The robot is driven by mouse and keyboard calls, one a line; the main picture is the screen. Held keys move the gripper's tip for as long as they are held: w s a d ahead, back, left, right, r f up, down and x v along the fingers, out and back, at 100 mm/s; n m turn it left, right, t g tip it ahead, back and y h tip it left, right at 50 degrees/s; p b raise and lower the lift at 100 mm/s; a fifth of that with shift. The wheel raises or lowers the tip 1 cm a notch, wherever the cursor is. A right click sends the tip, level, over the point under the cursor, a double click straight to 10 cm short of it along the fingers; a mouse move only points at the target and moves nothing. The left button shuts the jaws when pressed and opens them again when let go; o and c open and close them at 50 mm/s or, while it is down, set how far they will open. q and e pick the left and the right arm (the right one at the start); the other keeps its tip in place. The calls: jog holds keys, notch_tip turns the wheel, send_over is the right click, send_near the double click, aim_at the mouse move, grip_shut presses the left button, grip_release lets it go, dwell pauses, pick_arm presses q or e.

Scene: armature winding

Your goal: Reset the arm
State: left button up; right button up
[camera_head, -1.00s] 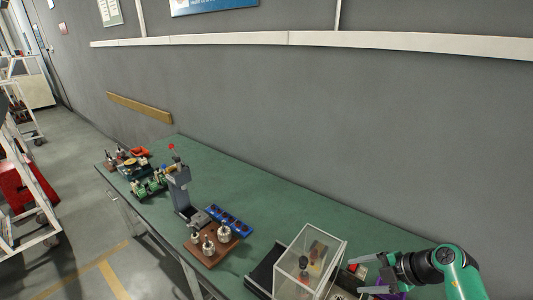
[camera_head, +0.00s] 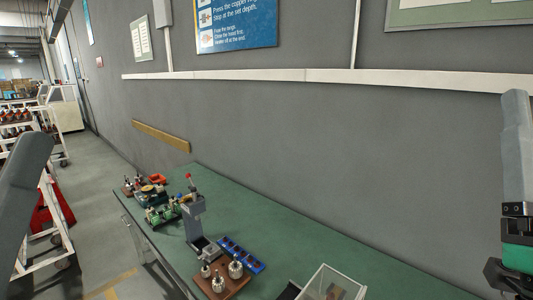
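My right arm (camera_head: 518,160) stands upright at the right edge of the head view, with a grey link above and a green joint below. The dark part at its lower end (camera_head: 510,278) is cut off by the frame, and no fingertips of the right gripper can be made out. A grey arm link (camera_head: 22,200), which seems to be my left arm, crosses the left edge. My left gripper is outside the frame. Neither arm touches anything visible on the green table (camera_head: 290,238).
On the table stand a grey press (camera_head: 194,222), a brown block with metal parts (camera_head: 220,284), a blue tray (camera_head: 240,254) and a clear box (camera_head: 333,284). Several small parts (camera_head: 160,210) lie at the far end. A white cart (camera_head: 45,240) stands left. The table's back middle is clear.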

jog(key=s+a+f+n+y, duration=0.2)
jog(key=s+a+n+y, duration=0.25)
jog(key=a+y, duration=0.4)
notch_tip(320, 180, up, 24)
jog(key=d+n+y+p, duration=0.1)
jog(key=y+p, duration=0.2)
jog(key=p, duration=2.1)
jog(key=shift+w+r+p, duration=0.2)
jog(key=shift+w+p, duration=0.1)
jog(key=shift+w, duration=0.15)
jog(key=shift+d+y, duration=0.1)
jog(key=shift+y, duration=0.15)
notch_tip(320, 180, down, 34)
jog(key=b, duration=3.4)
